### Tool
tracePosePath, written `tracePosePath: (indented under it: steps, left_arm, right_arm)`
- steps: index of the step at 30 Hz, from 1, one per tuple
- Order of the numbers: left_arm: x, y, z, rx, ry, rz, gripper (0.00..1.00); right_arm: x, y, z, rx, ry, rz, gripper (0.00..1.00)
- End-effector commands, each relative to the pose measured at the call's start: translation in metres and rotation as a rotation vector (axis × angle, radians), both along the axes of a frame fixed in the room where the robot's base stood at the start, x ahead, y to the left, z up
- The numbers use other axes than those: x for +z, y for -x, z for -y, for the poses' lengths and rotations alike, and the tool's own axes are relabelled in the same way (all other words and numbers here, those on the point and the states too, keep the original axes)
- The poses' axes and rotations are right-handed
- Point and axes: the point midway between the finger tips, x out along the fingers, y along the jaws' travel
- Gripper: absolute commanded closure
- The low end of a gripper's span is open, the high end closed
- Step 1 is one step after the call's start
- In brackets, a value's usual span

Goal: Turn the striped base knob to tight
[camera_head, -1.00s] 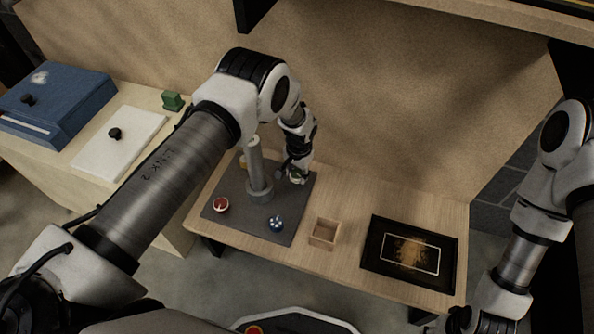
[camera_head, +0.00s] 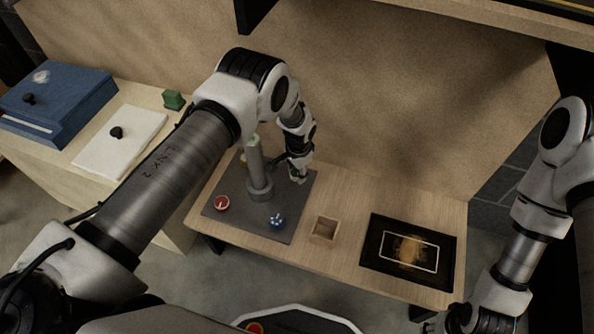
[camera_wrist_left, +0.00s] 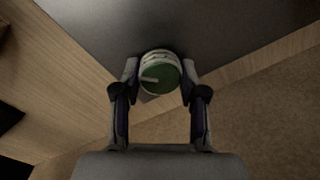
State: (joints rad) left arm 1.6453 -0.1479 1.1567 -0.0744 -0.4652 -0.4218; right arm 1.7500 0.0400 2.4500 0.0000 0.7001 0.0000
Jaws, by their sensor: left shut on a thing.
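The base knob (camera_wrist_left: 160,72) shows in the left wrist view. It has a green top with a white pointer line and a pale side with darker marks. It sits at the edge of the dark grey plate (camera_head: 230,219). My left gripper (camera_head: 298,178) is behind and right of the grey post (camera_head: 256,172). In the left wrist view the fingers (camera_wrist_left: 160,92) are shut on the knob, one on each side. In the head view the knob is hidden by my gripper. My right gripper (camera_head: 462,320) is low at the right edge of the head view, its fingers unclear.
A red knob (camera_head: 221,203) and a blue knob (camera_head: 277,222) stand on the plate's front part. A small open wooden box (camera_head: 325,230) and a black framed panel (camera_head: 408,252) are to the right. A blue case (camera_head: 62,98) lies on the left counter.

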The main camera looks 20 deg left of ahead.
Motion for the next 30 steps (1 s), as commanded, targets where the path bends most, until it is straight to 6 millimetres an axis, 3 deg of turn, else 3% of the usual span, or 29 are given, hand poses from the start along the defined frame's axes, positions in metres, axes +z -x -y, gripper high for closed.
tracePosePath:
  steps: [2, 3, 4, 13, 17, 30]
  left_arm:
    - [-0.001, 0.000, 0.000, 0.000, 0.001, -0.001, 0.93]
    - [-0.001, 0.000, 0.000, 0.000, 0.001, -0.001, 0.44]
    - [-0.001, 0.000, 0.000, 0.000, 0.001, -0.001, 0.33]
    - [0.000, 0.000, 0.000, 0.001, 0.000, 0.000, 0.33]
    - [0.011, -0.001, 0.001, 0.001, 0.000, 0.001, 0.33]
    - [0.109, 0.003, 0.005, 0.000, -0.001, 0.001, 0.33]
  right_arm:
    - [0.000, 0.000, 0.000, 0.000, 0.000, 0.000, 0.60]
    - [0.000, 0.000, 0.000, 0.000, 0.000, 0.000, 0.60]
    - [0.000, 0.000, 0.000, 0.000, 0.000, 0.000, 0.60]
    - [0.000, 0.000, 0.000, 0.000, 0.000, 0.000, 0.60]
    - [0.000, 0.000, 0.000, 0.000, 0.000, 0.000, 0.60]
    - [0.000, 0.000, 0.000, 0.000, 0.000, 0.000, 0.60]
